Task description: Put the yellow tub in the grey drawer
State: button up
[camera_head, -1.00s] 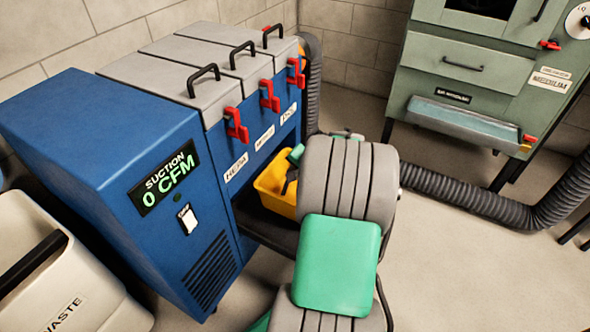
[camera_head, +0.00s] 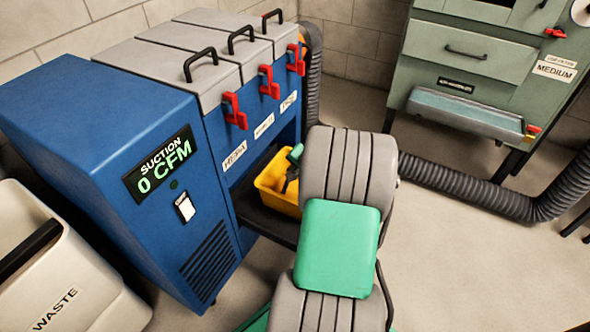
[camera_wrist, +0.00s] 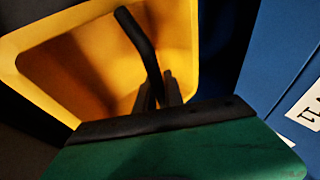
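The yellow tub (camera_head: 272,184) is by the dark shelf of the blue suction unit, partly hidden behind my arm. I cannot tell whether its base touches the shelf. In the wrist view the tub (camera_wrist: 190,40) opens toward the camera, with a curved black handle (camera_wrist: 138,38). My gripper (camera_head: 289,184) reaches down at the tub. In the wrist view its dark fingers (camera_wrist: 158,92) are close together on either side of the handle and look shut on it. The grey-green cabinet at the back right has a shut drawer (camera_head: 500,62) with a black handle.
The blue unit (camera_head: 100,150) has grey lids with black handles and red latches. A light-blue trough (camera_head: 465,112) juts from the cabinet under the drawer. A ribbed dark hose (camera_head: 480,193) lies on the floor. A white waste bin (camera_head: 90,290) stands at lower left.

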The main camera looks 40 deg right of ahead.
jog(key=o, duration=0.5)
jog(key=shift+o, duration=0.2)
jog(key=s+r+p, duration=0.4)
jog(key=r+p, duration=0.4)
jog(key=r, duration=0.3)
jog(key=shift+s+a+r, duration=0.15)
jog(key=shift+s+a, duration=0.15)
jog(key=shift+a, duration=0.1)
